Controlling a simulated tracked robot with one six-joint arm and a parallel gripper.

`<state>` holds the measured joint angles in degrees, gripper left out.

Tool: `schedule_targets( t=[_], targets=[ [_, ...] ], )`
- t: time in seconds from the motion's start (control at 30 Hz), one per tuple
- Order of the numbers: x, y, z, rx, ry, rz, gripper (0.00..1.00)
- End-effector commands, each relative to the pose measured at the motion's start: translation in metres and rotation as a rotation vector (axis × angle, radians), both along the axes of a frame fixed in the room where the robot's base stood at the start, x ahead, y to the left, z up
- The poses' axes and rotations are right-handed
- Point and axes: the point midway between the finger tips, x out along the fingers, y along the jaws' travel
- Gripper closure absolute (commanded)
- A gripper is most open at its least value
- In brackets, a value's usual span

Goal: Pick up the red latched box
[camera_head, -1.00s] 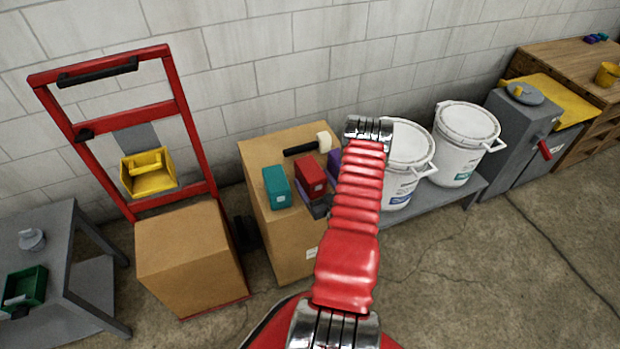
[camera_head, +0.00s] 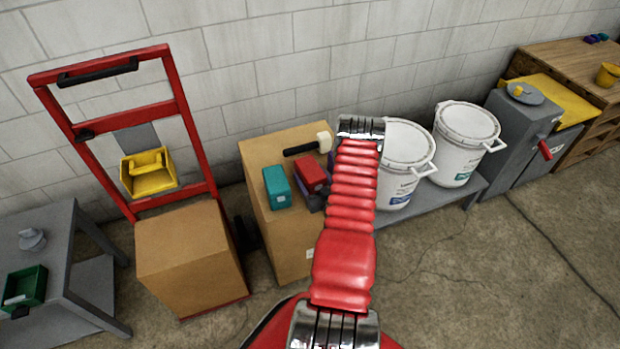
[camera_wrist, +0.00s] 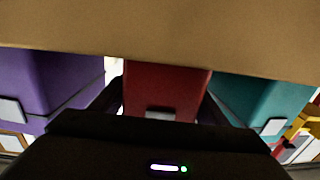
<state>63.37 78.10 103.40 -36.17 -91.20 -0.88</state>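The red latched box (camera_head: 311,174) stands on top of a cardboard carton, between a teal box (camera_head: 277,187) and a purple box (camera_head: 331,162) that is partly hidden by my arm. In the wrist view the red box (camera_wrist: 165,88) lies between the two dark fingers of my gripper (camera_wrist: 162,105), with its grey latch toward me. A small gap shows at the left finger. The fingers are apart, one on each side of the box. I cannot tell whether either touches it. In the head view my arm hides most of my gripper.
The purple box (camera_wrist: 62,80) and teal box (camera_wrist: 262,100) flank the fingers closely. A mallet (camera_head: 306,147) lies behind on the carton (camera_head: 285,240). White buckets (camera_head: 466,140) stand on a low bench to the right. A red hand truck (camera_head: 190,135) with another carton is left.

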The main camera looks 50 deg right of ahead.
Motion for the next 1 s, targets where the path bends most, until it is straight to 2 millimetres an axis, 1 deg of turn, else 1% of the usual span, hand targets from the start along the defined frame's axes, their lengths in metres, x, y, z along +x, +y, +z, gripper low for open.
schedule_targets(
  t=[0.03, 0.07, 0.57, 0.87, 1.0],
  targets=[
    [0.0000, 0.0000, 0.0000, 0.000, 0.000, 0.000, 0.36],
    [0.0000, 0.0000, 0.0000, 0.000, 0.000, 0.000, 0.39],
    [0.0002, 0.0001, 0.0000, 0.000, 0.000, 0.000, 0.74],
    [0.0005, -0.0001, 0.0018, -0.002, -0.001, 0.001, 0.74],
    [0.0006, -0.0002, 0.0074, -0.002, -0.001, 0.001, 0.74]
  ],
)
